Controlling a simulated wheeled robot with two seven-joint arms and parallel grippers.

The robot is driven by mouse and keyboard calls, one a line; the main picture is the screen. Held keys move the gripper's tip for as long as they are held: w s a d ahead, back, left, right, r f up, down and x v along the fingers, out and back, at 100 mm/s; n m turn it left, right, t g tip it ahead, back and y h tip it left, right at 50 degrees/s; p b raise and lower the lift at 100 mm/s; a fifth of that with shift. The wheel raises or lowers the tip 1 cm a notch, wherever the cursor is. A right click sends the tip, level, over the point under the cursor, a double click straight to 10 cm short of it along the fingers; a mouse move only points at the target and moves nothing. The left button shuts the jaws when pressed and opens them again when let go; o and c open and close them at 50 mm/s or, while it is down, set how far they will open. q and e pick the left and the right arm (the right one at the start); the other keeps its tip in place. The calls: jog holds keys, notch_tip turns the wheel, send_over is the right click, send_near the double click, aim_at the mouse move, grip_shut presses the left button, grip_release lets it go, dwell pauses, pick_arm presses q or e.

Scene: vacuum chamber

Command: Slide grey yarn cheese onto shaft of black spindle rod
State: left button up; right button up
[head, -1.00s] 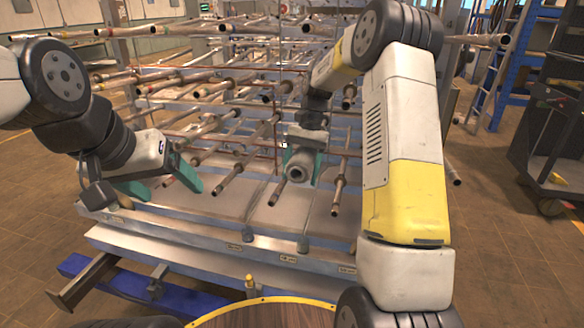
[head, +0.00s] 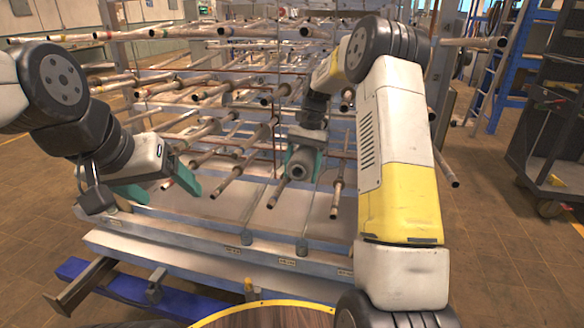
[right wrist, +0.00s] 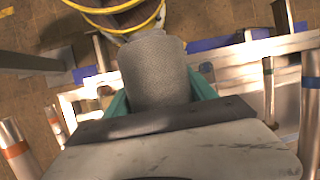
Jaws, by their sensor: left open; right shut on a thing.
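The grey yarn cheese (head: 298,166) is a short grey cylinder with a hole showing in its near end. My right gripper (head: 303,160) is shut on it, with teal fingers on either side, in front of the rack. In the right wrist view the cheese (right wrist: 157,70) sits between the fingers. Several rods with dark ends stick out of the rack; one rod (head: 279,190) shows just below and left of the cheese. I cannot tell which is the black spindle rod, or whether the cheese touches any shaft. My left gripper (head: 160,184) is open and empty, left of the cheese.
The rack (head: 215,238) fills the middle, with many rods pointing towards me and little room between them. A round yellow-rimmed top (head: 270,308) stands in front.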

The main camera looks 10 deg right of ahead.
aim_at(305, 171)
jog(key=shift+w+d+f, duration=0.1)
jog(key=shift+w+d, duration=0.1)
jog(key=shift+w, duration=0.3)
jog(key=shift+w+d, duration=0.2)
jog(key=shift+w, duration=0.25)
jog(key=shift+w, duration=0.1)
jog(key=shift+w+d+f, duration=0.1)
jog(key=shift+w+d, duration=0.2)
jog(key=shift+w, duration=0.45)
jog(key=shift+w+d+f, duration=0.1)
jog(key=shift+w+d, duration=0.25)
jog(key=shift+w, duration=0.35)
jog(key=shift+w+d+f, duration=0.1)
jog(key=shift+w+d, duration=0.2)
jog(key=shift+w, duration=0.45)
jog(key=shift+w+d+f, duration=0.1)
jog(key=shift+w+d, duration=0.2)
jog(key=shift+w, duration=0.45)
jog(key=shift+w+d, duration=0.3)
jog(key=shift+w, duration=0.4)
jog(key=o, duration=1.7)
